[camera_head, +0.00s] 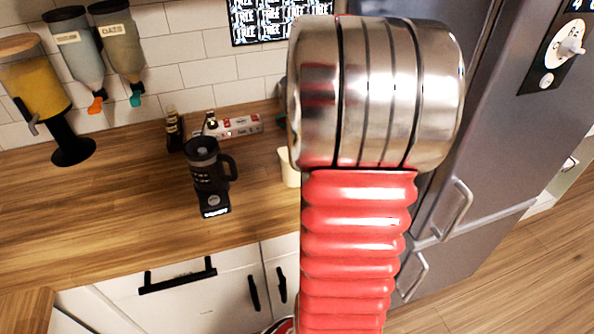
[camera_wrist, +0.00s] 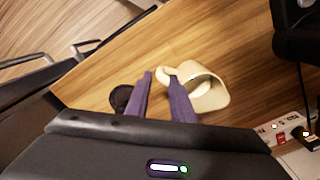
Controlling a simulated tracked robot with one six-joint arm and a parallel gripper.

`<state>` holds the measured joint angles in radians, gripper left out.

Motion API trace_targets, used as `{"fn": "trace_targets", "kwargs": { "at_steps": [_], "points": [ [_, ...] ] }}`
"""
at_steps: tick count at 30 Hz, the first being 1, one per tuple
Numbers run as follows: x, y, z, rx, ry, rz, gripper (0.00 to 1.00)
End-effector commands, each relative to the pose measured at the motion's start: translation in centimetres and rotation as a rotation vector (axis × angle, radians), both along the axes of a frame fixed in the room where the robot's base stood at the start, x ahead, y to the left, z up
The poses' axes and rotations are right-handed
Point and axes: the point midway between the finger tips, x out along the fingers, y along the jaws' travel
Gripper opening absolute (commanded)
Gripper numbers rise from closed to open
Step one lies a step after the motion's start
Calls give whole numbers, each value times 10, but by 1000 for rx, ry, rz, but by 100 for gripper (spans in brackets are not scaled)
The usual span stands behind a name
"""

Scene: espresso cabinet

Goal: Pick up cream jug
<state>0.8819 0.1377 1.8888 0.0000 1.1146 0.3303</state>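The cream jug (camera_wrist: 209,92) is pale cream and sits on the wooden counter, just right of my gripper in the wrist view. Its handle (camera_wrist: 163,73) points left, toward the gap between my fingertips. My gripper (camera_wrist: 161,78) has two purple fingers with a visible gap between them, so it is open. The right finger overlaps the near side of the jug in the picture; I cannot tell whether it touches. In the head view only the left part of the jug (camera_head: 288,165) shows, the rest hidden behind my arm. My gripper is not visible there.
A black coffee grinder (camera_head: 207,166) stands left of the jug. Dark bottles (camera_head: 174,130) and a red-white box (camera_head: 238,127) are behind. A steel fridge (camera_head: 490,130) is on the right. A dark round thing (camera_wrist: 121,97) lies beside my left finger.

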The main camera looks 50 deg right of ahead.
Motion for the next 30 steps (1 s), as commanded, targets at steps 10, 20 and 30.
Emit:
{"fn": "trace_targets", "kwargs": {
  "at_steps": [10, 20, 30],
  "points": [
    [-1, 2, -36, 3, 2, -1, 22],
    [-1, 1, -52, 1, 0, -1, 22],
    [-1, 1, -52, 0, 0, -1, 22]
  ]
}}
